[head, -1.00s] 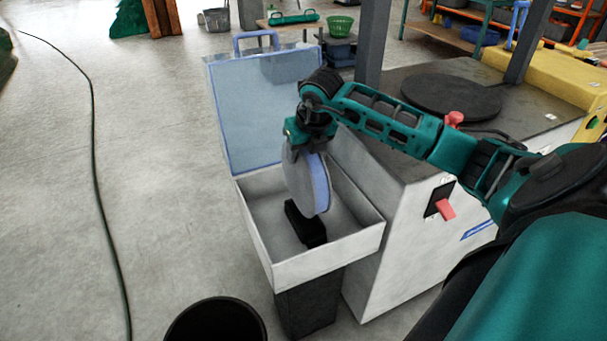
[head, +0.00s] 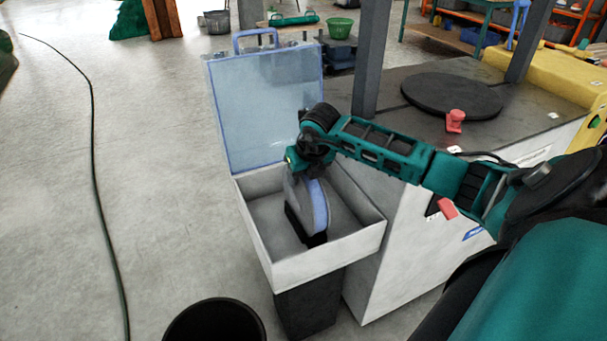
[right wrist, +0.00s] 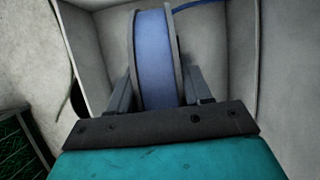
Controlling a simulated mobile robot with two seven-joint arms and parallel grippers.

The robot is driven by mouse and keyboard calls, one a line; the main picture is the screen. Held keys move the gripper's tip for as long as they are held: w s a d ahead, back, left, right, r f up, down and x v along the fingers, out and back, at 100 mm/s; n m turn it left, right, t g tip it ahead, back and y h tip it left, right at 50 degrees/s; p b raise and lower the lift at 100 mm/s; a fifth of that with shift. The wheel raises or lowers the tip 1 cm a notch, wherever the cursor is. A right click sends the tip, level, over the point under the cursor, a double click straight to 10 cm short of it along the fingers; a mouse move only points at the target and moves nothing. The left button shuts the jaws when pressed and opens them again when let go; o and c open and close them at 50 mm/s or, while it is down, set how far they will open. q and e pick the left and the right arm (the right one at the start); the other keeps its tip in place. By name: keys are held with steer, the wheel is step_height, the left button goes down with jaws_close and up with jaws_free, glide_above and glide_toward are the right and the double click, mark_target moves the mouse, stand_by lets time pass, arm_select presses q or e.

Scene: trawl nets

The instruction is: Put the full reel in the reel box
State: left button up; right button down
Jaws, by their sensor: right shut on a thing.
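The full reel (head: 318,203), with pale grey flanges and blue line wound on it, stands upright on edge inside the open reel box (head: 329,259). Its lower edge is at the black holder (head: 301,228) on the box floor; I cannot tell if it is fully seated. My right gripper (head: 305,172) is shut on the reel from above. In the right wrist view the fingers (right wrist: 155,88) lie on both sides of the blue reel (right wrist: 154,58). The box's clear blue-edged lid (head: 265,110) stands open behind. My left gripper is not in view.
A grey-topped machine cabinet (head: 380,250) with a black disc (head: 451,96) and red knob (head: 455,120) stands right of the box. A black bucket (head: 215,322) is in front. The floor at left is clear except for a dark cable (head: 93,130).

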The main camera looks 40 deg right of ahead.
steer(key=shift+c, duration=2.4)
jaws_free()
steer(key=shift+r, duration=0.1)
